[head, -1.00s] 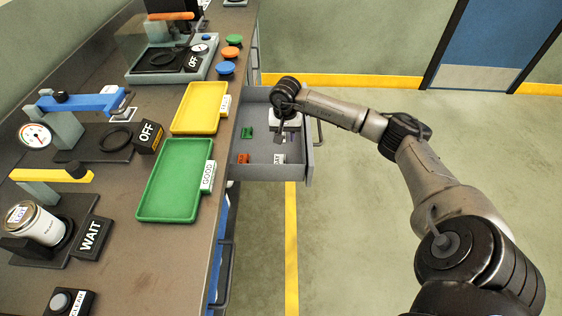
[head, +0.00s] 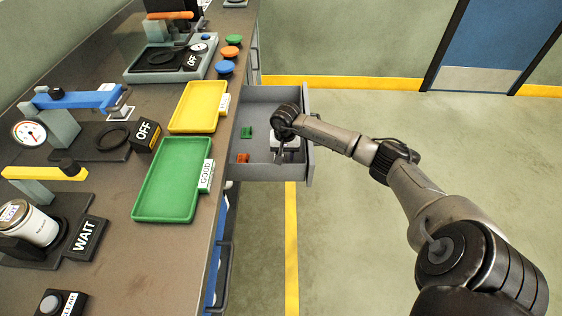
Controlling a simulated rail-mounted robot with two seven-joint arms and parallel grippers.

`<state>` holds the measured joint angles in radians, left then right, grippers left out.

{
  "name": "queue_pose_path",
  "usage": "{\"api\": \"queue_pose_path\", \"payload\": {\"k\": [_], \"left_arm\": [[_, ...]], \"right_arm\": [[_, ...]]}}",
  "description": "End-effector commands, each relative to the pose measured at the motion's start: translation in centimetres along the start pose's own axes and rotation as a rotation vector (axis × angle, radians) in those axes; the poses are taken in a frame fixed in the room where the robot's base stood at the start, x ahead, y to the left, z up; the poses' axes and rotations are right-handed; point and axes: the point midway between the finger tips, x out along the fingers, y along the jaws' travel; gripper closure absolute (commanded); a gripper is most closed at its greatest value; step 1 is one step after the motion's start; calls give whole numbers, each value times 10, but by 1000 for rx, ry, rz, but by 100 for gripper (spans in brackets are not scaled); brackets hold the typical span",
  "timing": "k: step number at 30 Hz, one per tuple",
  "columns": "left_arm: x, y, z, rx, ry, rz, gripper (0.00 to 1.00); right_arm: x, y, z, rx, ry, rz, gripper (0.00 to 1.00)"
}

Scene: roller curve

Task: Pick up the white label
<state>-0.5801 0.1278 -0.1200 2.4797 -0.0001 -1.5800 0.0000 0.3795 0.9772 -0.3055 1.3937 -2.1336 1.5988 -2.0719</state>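My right gripper (head: 281,158) reaches down into the open grey drawer (head: 262,173), near the drawer's near right corner. The white label is not visible now; the gripper covers the spot where it lay a second ago. I cannot tell whether the fingers are open or shut, or whether they touch the label. A green piece (head: 246,132) and an orange piece (head: 242,158) lie in the drawer to the left of the gripper. My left gripper is not in view.
The workbench (head: 122,195) stands left of the drawer, with a green tray (head: 165,180) and a yellow tray (head: 193,108) along its edge. The drawer's front wall (head: 309,170) rises just right of the gripper. The floor to the right is free.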

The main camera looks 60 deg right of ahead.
Motion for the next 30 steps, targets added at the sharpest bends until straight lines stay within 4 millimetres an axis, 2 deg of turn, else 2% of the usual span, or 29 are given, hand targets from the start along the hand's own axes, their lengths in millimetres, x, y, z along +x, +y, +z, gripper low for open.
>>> {"api": "queue_pose_path", "payload": {"k": [7, 18, 30], "left_arm": [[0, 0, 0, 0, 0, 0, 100], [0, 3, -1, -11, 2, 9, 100], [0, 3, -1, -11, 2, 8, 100]], "right_arm": [[0, 0, 0, 0, 0, 0, 65], [0, 0, 0, 0, 0, 0, 100], [0, 0, 0, 0, 0, 0, 100]]}}
